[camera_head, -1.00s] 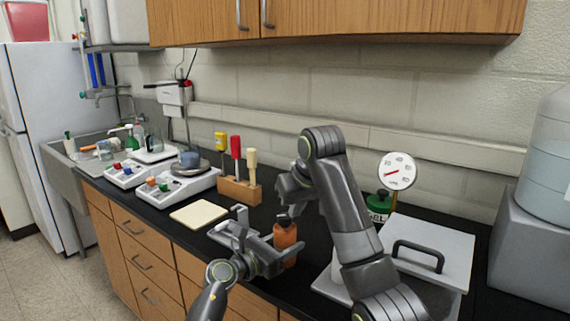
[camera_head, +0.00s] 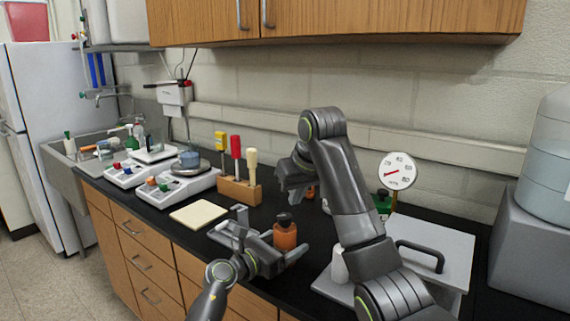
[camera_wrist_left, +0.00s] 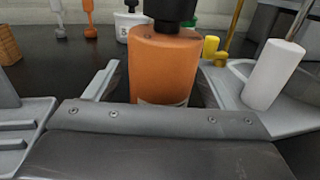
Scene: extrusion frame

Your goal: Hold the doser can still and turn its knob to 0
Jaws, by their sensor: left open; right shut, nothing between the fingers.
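The doser can (camera_head: 285,237) is an orange cylinder with a black knob (camera_head: 284,218) on top, upright on the dark bench. It also fills the middle of the left wrist view (camera_wrist_left: 168,62), with the knob (camera_wrist_left: 168,10) cut off by the top edge. The knob's setting cannot be read. My left gripper (camera_head: 270,236) is open, low at the can, with one finger on each side; the wrist view shows gaps beside the can. My right gripper (camera_head: 288,190) is shut and empty, raised above and behind the can, apart from the knob.
A cream pad (camera_head: 199,215) and a wooden block (camera_head: 240,191) with upright tools lie to the left. A grey box with a black handle (camera_head: 420,254), a round dial (camera_head: 397,171) and a green-capped container (camera_head: 383,202) are at right. A white cylinder (camera_wrist_left: 273,74) stands close to the left gripper.

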